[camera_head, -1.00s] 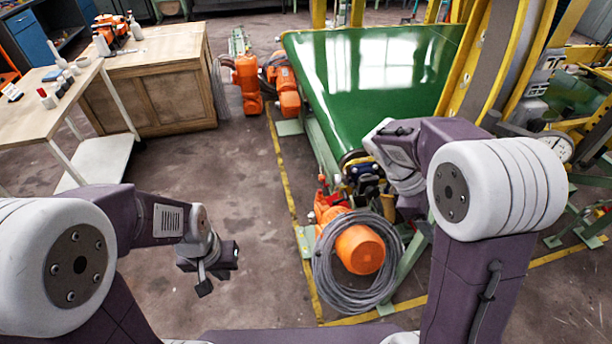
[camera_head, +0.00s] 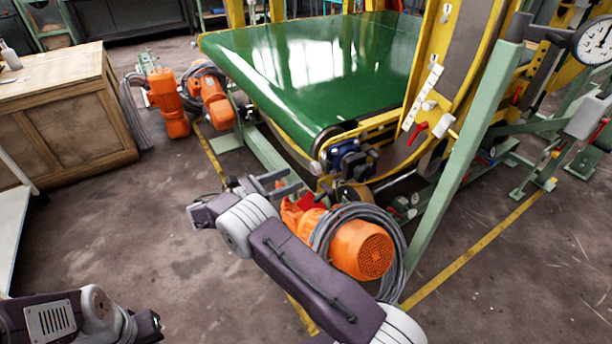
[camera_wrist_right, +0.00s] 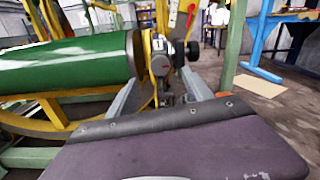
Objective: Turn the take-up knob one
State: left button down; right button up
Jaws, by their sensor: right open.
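The green conveyor belt (camera_head: 310,60) ends at a roller with a dark blue bearing block (camera_head: 347,160). I cannot pick out take-up knob one with certainty. My right gripper (camera_head: 275,185) is open and empty, in front of and left of that block, apart from it. In the right wrist view its two grey fingers (camera_wrist_right: 160,98) spread on either side of a grey metal end unit (camera_wrist_right: 160,62) beyond them. A dark round part (camera_wrist_right: 193,48) shows there at its right. My left gripper (camera_head: 148,326) is at the bottom left, too dark to read its jaws.
An orange motor (camera_head: 362,250) with a coiled grey cable (camera_head: 395,235) stands beside my right arm. A green slanted post (camera_head: 460,165) rises at the right. A red lever (camera_head: 417,131) is on the yellow frame (camera_head: 428,70).

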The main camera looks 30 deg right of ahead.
aim_at(313, 170)
jog(key=d, duration=0.2)
jog(key=d+b, duration=0.1)
jog(key=d, duration=0.4)
jog(key=shift+w, duration=0.3)
grip_shut()
